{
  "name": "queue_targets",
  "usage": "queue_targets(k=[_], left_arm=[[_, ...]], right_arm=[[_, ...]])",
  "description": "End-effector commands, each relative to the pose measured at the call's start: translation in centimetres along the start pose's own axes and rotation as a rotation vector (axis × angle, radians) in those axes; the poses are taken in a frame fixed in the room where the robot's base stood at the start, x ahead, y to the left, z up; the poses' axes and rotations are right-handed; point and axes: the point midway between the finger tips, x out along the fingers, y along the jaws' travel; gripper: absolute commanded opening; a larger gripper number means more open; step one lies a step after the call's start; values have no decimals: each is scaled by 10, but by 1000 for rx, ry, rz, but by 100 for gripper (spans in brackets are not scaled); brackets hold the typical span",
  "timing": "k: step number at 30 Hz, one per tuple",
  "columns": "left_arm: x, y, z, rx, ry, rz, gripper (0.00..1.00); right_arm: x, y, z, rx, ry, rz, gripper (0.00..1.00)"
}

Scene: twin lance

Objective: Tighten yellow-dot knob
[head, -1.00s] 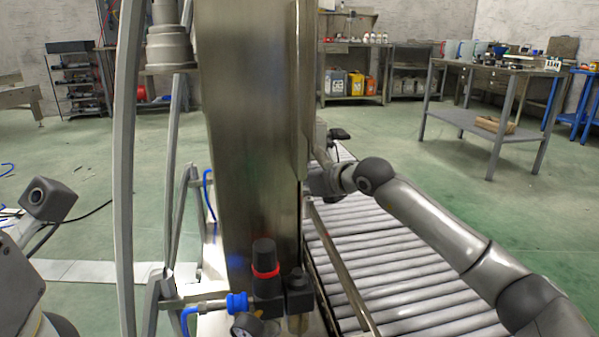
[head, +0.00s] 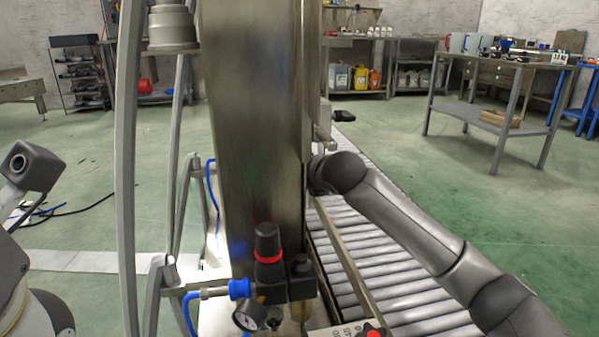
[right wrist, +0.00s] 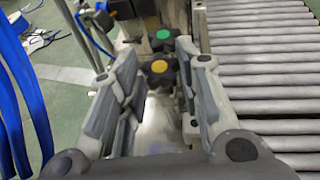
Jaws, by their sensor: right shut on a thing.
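The yellow-dot knob (right wrist: 159,68) is a dark lobed knob with an orange-yellow centre, in the right wrist view. My right gripper (right wrist: 158,52) has one finger on each side of it and is shut on it. A similar green-dot knob (right wrist: 163,35) sits just beyond it. In the head view my right arm reaches to the tall metal column (head: 255,130), which hides the gripper and both knobs. My left arm shows only in part at the left edge, and its gripper is out of view.
A roller conveyor (head: 385,265) runs behind the column, under my right arm. A black regulator with a red ring (head: 268,250) and a gauge (head: 249,316) stand at the column's front. Blue hoses (right wrist: 25,90) hang at left in the wrist view.

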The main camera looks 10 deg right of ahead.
Motion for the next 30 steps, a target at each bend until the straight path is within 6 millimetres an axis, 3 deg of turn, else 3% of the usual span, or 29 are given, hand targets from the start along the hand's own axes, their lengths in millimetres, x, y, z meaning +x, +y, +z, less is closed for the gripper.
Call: queue_targets(k=[7,8,13,23,30], left_arm=[[2,0,-3,0,9,0,54],[2,0,-3,0,9,0,54],[1,0,-2,0,7,-1,54],[-1,-2,0,-1,-2,-9,54],[-1,-1,0,-1,0,-5,54]], right_arm=[[0,0,-1,1,3,1,8],[0,0,-1,1,3,1,33],[0,0,-1,0,2,1,54],[-1,0,0,0,1,0,54],[-23,0,0,-1,0,1,54]])
